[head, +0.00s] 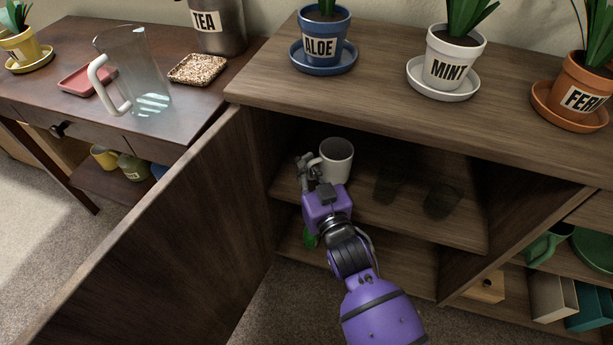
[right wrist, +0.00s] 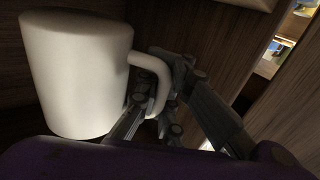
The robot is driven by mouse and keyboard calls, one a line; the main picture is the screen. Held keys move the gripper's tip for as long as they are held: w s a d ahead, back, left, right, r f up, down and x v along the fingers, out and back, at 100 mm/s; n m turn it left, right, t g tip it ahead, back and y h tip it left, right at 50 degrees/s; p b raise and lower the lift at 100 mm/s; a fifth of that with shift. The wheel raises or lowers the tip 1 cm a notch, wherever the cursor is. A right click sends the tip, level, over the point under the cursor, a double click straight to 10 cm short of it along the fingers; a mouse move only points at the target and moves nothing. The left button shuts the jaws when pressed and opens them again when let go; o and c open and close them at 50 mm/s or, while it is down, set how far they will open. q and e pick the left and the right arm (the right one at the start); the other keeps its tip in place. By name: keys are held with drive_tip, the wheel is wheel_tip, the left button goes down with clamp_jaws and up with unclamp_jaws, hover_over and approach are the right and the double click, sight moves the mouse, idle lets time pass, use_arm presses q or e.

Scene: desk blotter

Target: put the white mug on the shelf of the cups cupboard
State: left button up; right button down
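The white mug (head: 336,160) is upright inside the open cupboard, at the left of its upper shelf (head: 400,218). I cannot tell whether its base touches the shelf. My right gripper (head: 309,170) is at the mug's left side in the head view. In the right wrist view, the mug (right wrist: 75,75) fills the left part, and the fingers of my right gripper (right wrist: 165,95) close around its handle (right wrist: 152,68). The fingers hide part of the handle. My left gripper is not in view.
Two dark glasses (head: 442,201) stand right of the mug on the shelf. The open door (head: 170,230) stands to the left. Potted plants, such as the mint pot (head: 452,55), stand on top. A glass pitcher (head: 140,75) is on the left desk.

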drive_tip(key=shift+w+d+f+b, duration=0.1)
drive_tip(key=shift+w+f+b, duration=0.1)
drive_tip(key=shift+f+b, duration=0.15)
wheel_tip(320, 180, down, 3)
drive_tip(key=shift+w+r+b, duration=0.15)
drive_tip(key=shift+b, duration=0.95)
drive_tip(key=shift+f+b, duration=0.3)
drive_tip(key=shift+b, duration=0.05)
drive_tip(key=shift+r, duration=0.2)
drive_tip(key=c, duration=2.5)
unclamp_jaws()
drive_tip(key=shift+f, duration=0.3)
drive_tip(key=o, duration=0.6)
